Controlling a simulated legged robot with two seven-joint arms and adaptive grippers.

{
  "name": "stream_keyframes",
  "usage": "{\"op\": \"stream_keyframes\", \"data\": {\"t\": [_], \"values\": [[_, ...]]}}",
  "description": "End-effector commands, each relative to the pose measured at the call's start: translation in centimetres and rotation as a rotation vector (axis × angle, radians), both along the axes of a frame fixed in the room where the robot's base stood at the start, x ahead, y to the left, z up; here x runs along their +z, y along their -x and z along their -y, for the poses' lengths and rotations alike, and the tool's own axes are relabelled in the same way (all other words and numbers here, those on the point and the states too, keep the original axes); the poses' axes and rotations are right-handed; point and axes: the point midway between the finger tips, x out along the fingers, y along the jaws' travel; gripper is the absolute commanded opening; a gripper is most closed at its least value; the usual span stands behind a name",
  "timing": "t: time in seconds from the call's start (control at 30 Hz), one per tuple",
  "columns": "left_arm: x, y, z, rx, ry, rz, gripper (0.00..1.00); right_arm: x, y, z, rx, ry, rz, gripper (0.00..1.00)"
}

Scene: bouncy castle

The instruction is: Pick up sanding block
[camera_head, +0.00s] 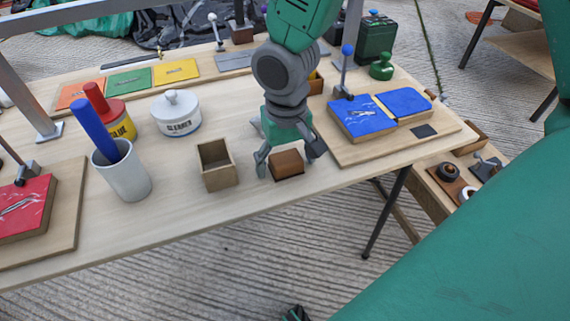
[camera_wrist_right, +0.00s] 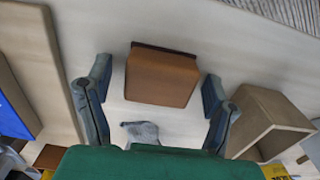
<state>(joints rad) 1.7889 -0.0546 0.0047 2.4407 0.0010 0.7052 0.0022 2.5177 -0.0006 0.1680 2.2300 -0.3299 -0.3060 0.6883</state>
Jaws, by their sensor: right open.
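The sanding block looks to be the small brown block (camera_head: 287,164) near the front edge of the table, right of a hollow wooden box. It also shows in the right wrist view (camera_wrist_right: 161,78), with a thin dark layer along one edge. My right gripper (camera_head: 289,156) points down over the block, with its fingers spread open on both sides of it. In the right wrist view my right gripper (camera_wrist_right: 157,88) has its fingers apart, the block between and slightly beyond them, with visible gaps on both sides.
The hollow box (camera_head: 217,165) stands close to the left of my right gripper. A white cup (camera_head: 125,176) with a blue stick and a white lidded pot (camera_head: 176,114) stand further left. A wooden board (camera_head: 354,149) with blue pads lies to the right.

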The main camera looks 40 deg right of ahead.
Motion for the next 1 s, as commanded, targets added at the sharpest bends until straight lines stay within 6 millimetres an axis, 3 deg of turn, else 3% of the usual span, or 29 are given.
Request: {"op": "stream_keyframes", "data": {"t": [0.07,0.2,0.23,0.57,1.0], "values": [[0.1,0.0,0.0,0.000,0.000,0.000,0.40,0.1,0.0,0.0,0.000,0.000,0.000,0.72],[0.1,0.0,0.0,0.000,0.000,0.000,0.40,0.1,0.0,0.0,0.001,0.001,-0.001,0.23],[0.1,0.0,0.0,0.000,0.000,0.000,0.40,0.1,0.0,0.0,0.001,0.000,-0.001,0.20],[0.3,0.0,0.0,0.000,0.000,0.000,0.40,0.6,0.0,0.0,0.001,0.000,0.000,0.20],[3.4,0.0,0.0,0.000,0.000,0.000,0.40,8.6,-0.1,0.0,0.001,-0.001,0.002,0.20]]}}
